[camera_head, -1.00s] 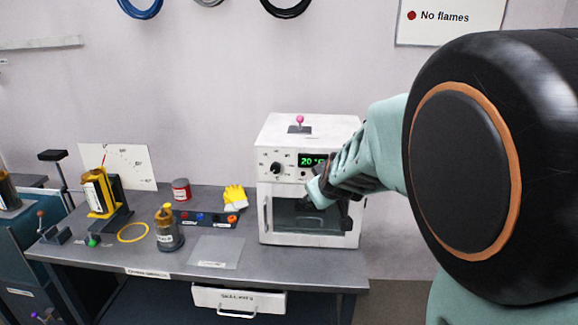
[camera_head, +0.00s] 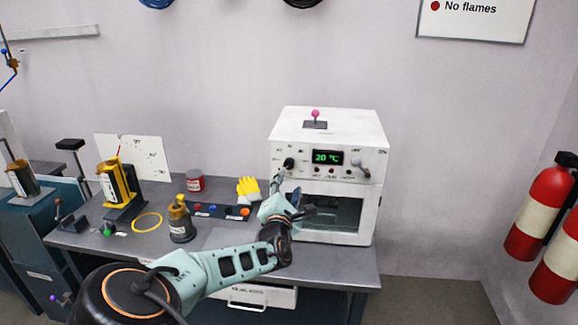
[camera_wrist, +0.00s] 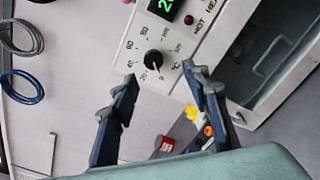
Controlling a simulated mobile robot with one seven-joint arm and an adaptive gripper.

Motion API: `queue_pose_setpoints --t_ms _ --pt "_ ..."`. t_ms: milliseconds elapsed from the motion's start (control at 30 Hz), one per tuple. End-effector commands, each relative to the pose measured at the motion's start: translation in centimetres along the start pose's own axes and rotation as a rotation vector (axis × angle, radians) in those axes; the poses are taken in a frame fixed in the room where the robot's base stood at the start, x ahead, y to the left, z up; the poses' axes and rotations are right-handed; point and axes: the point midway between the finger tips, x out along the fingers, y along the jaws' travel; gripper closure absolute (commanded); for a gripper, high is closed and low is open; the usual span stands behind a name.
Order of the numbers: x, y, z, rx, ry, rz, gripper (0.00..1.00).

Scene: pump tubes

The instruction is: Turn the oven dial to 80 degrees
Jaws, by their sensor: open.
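The white oven (camera_head: 345,215) stands at the right end of the bench. Its black dial (camera_head: 289,163) is at the left of the front panel, beside a green display (camera_head: 328,157) reading 20 °C. In the wrist view the dial (camera_wrist: 153,58) has a number scale around it, including 40, 60 and 80; its pointer faces the lower part of the picture. My gripper (camera_head: 290,196) is in front of the oven, below the dial in the head view. In the wrist view its two fingers (camera_wrist: 160,76) are spread and empty, with the dial showing between and beyond their tips, apparently untouched.
A lever (camera_head: 363,169) is at the panel's right; a pink-knobbed lever (camera_head: 315,116) is on top. Fire extinguishers (camera_head: 540,212) are far right.

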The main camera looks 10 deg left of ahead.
Motion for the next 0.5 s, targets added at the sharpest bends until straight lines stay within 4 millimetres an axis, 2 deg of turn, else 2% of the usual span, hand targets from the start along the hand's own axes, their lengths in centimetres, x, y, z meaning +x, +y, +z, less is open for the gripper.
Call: queue_pose_setpoints --t_ms 133,267,500 --pt "0.0 1.0 -0.6 -0.062 -0.003 0.041 0.57" --pt "0.9 1.2 -0.5 -0.065 -0.004 0.042 0.57" --pt "4.9 1.3 -0.4 -0.063 -0.004 0.04 0.57"
